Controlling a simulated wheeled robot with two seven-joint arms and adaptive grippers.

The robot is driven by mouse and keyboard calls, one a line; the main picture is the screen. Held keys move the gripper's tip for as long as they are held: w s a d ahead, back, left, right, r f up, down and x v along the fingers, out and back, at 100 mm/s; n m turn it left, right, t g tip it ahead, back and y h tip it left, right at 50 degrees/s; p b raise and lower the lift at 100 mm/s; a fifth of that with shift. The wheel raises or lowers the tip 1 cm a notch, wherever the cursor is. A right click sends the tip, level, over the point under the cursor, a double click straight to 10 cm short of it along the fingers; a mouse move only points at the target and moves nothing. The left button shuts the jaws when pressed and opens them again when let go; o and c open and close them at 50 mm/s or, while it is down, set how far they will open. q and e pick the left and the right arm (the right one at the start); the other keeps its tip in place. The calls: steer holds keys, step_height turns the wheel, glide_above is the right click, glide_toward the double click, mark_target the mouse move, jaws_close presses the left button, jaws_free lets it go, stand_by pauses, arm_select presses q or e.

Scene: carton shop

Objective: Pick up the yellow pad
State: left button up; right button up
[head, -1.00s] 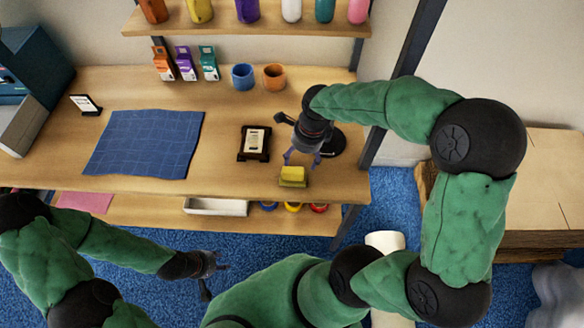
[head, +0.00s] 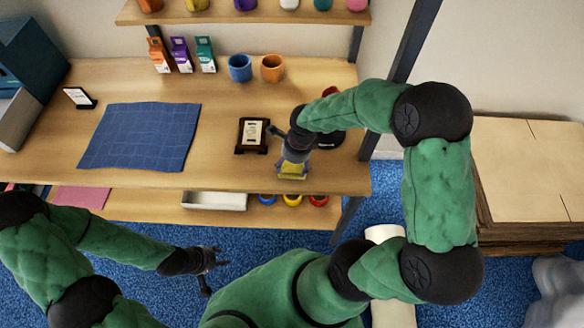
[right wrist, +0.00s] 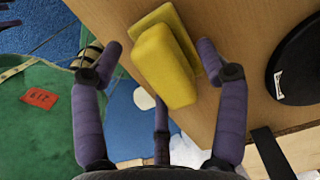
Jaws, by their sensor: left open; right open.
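The yellow pad (head: 291,170) lies near the front edge of the wooden table, partly hidden by my right gripper in the head view. In the right wrist view the yellow pad (right wrist: 163,62) shows as a thick block on a flatter yellow piece (right wrist: 178,28). My right gripper (head: 292,172) is open over it. In the right wrist view its purple fingers (right wrist: 158,60) stand to either side of the pad, apart from it as far as I can see. My left gripper (head: 217,262) is open and empty, low in front of the table.
A small dark-framed stand (head: 252,135) is left of my right gripper. A black round base (right wrist: 301,62) is close on its right. A blue mat (head: 140,136), cups (head: 240,68) and small cartons (head: 180,54) are further off. A white tray (head: 215,201) is on the lower shelf.

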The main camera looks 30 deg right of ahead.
steer(key=c, duration=1.4)
steer(key=shift+o, duration=0.2)
steer(key=shift+r, duration=0.45)
step_height(320, 180, up, 2)
steer(key=shift+r+p, duration=0.1)
steer(key=shift+p, duration=0.35)
steer(key=s+a+r+p, duration=0.2)
steer(key=s+a+r, duration=0.7)
steer(key=s, duration=0.1)
steer(key=shift+s+a+r+p, duration=0.15)
steer(key=shift+a+r+p, duration=0.15)
steer(key=shift+r, duration=0.1)
steer(key=shift+o, duration=1.2)
steer(key=shift+r, duration=0.1)
